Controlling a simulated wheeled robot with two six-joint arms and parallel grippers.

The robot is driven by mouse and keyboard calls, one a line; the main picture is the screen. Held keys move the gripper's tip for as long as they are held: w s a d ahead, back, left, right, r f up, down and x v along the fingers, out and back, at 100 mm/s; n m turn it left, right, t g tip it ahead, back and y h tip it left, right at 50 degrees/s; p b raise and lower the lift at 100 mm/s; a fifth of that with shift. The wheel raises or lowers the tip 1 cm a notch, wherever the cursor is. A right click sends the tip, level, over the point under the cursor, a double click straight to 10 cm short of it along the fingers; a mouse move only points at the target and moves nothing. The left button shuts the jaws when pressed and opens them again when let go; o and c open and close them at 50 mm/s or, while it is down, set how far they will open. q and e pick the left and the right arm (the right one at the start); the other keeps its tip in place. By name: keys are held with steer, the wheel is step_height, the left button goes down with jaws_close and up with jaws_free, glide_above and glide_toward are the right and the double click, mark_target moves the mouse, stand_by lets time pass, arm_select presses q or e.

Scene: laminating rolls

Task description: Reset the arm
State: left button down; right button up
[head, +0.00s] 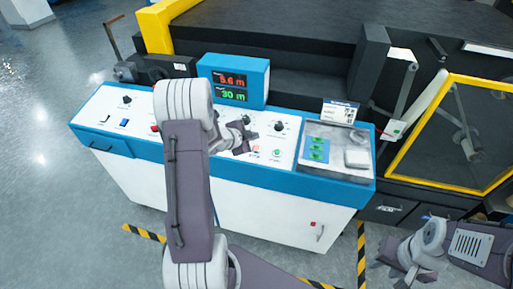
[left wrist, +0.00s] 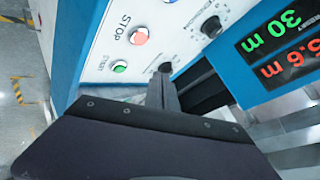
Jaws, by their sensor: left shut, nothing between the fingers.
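My left arm rises through the middle of the head view, and my left gripper (head: 247,136) is over the white control panel (head: 100,112). In the left wrist view its fingers (left wrist: 164,72) are together with nothing between them, in front of the panel. A red STOP button (left wrist: 138,36) and a green START button (left wrist: 120,67) are to the left of the fingertips. I cannot tell whether the fingertips touch the panel. My right gripper (head: 393,264) is at the lower right of the head view, away from the panel; its finger opening is unclear.
A blue display box (head: 234,80) with red and green digits stands behind the panel. A grey tray (head: 312,130) holds green items and a pale block. A yellow-framed guard (head: 450,82) stands at the right. Open floor (head: 50,180) lies left of the blue-and-white console.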

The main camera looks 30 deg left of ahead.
stand_by(0.3)
arm_select(q)
steer(key=d+r+m+h, duration=0.1)
steer(key=d+r, duration=0.8)
steer(key=d, duration=0.5)
steer(key=s+f+n+g, duration=0.3)
steer(key=s+n, duration=0.1)
steer(key=s, duration=0.4)
steer(key=s+d+f+n+g+y, duration=0.1)
steer(key=s+f+n+g, duration=0.2)
steer(key=s, duration=0.5)
steer(key=s+f+n+g+y, duration=0.1)
steer(key=s+f+n+g, duration=0.2)
steer(key=s+n, duration=0.3)
steer(key=shift+s+d+f+g, duration=0.25)
steer(key=shift+s+d+g, duration=0.1)
steer(key=shift+s, duration=0.8)
steer(key=shift+a, duration=0.1)
